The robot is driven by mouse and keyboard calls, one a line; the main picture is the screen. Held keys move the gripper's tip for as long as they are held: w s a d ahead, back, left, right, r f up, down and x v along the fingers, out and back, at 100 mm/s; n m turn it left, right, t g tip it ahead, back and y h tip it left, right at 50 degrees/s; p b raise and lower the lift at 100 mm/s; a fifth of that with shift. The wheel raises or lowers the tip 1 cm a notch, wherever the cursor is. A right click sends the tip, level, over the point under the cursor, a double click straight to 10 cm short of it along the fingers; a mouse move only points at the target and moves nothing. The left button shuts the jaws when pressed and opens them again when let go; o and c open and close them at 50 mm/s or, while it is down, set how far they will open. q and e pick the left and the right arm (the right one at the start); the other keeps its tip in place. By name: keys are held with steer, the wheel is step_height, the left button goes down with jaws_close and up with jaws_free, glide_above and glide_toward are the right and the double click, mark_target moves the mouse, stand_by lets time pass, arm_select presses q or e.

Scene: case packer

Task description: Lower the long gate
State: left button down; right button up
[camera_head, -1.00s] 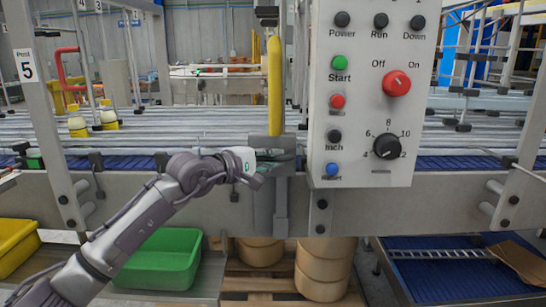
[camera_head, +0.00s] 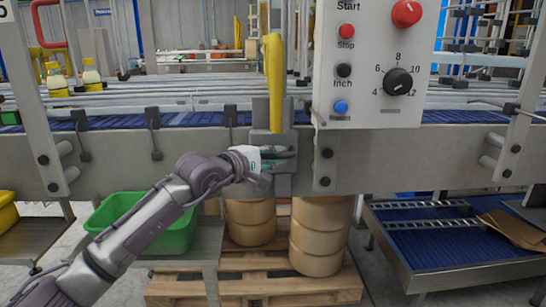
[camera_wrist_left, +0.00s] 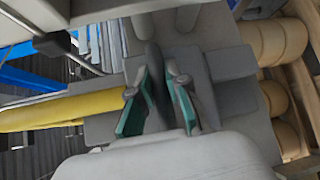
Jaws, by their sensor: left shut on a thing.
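The gate shows as an upright yellow bar (camera_head: 274,80), slightly tilted, with a grey bracket (camera_head: 272,118) at its foot against the machine's front beam. In the left wrist view the yellow bar (camera_wrist_left: 60,108) runs in from the left edge. My left gripper (camera_head: 280,160) is at the grey lower part of the gate assembly, below the yellow bar. In the left wrist view its teal-padded fingers (camera_wrist_left: 158,98) are shut on a narrow grey piece, partly hidden between them. My right gripper is not in view.
The control panel (camera_head: 372,112) with knobs and buttons stands close to the right of the gate. A green bin (camera_head: 150,222) is below my left arm. Round tan stacks (camera_head: 320,238) stand on a pallet (camera_head: 255,290) underneath. A blue-belted chute (camera_head: 440,240) is at the lower right.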

arm_select(q)
steer(key=c, duration=1.3)
jaws_free()
steer(key=shift+f+y, duration=0.3)
steer(key=shift+f, duration=0.15)
steer(key=shift+c, duration=0.2)
steer(key=shift+o, duration=1)
steer(key=shift+r, duration=0.1)
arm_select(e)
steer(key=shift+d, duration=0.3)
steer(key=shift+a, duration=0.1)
arm_select(q)
steer(key=shift+s+a+r, duration=0.1)
steer(key=v, duration=1.1)
steer(key=shift+s+a, duration=0.2)
steer(key=shift+a, duration=0.2)
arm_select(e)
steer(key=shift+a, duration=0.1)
